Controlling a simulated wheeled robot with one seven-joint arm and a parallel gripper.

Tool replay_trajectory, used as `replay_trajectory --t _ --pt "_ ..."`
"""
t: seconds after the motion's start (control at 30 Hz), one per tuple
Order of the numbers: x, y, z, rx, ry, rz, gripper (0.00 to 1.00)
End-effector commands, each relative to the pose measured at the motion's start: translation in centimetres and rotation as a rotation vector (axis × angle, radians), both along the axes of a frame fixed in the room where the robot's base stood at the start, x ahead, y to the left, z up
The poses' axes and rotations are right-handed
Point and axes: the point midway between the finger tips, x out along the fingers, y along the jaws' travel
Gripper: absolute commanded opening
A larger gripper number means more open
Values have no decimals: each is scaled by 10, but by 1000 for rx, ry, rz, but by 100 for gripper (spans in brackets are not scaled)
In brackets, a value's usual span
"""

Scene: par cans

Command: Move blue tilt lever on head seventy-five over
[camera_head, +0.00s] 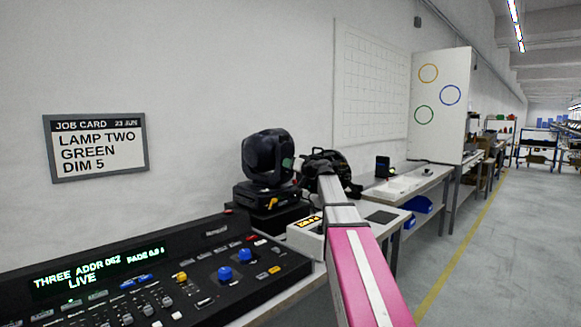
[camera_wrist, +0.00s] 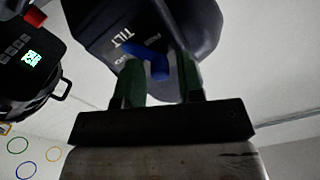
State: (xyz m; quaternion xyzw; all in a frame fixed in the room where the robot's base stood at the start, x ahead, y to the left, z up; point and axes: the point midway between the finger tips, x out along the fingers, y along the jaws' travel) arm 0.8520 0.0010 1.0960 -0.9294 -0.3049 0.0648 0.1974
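In the wrist view, a blue tilt lever (camera_wrist: 157,67) sticks out from a dark, rounded lamp head (camera_wrist: 190,25), close to white "TILT" lettering. My gripper (camera_wrist: 161,80) has two green fingers, spread apart. The lever shows near the fingertips, around the gap between them; I cannot tell whether it touches either finger. A small lit green display (camera_wrist: 32,59) shows on a black housing at left, its figures too small to read surely. In the head view, a black moving head (camera_head: 268,158) stands on the bench; my arm reaches towards the dark items beside it, and my gripper is not clearly seen.
A control desk (camera_head: 150,285) with blue knobs and a lit "THREE ADDR 062" display fills the lower left. A "LAMP TWO GREEN DIM 5" job card (camera_head: 97,146) hangs on the wall. A white panel with coloured rings (camera_head: 437,105) stands behind. The floor at right is clear.

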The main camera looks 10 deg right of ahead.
Motion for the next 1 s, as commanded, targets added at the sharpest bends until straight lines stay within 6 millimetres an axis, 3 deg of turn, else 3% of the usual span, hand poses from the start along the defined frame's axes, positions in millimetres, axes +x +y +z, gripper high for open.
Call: replay_trajectory --t 0.03,0.1,0.57,1.0 --pt "0 0 0 0 0 0 18" --pt "0 0 0 0 0 0 0" --pt "1 -2 1 59 43 0 0" --pt "8 -11 4 347 255 0 0"
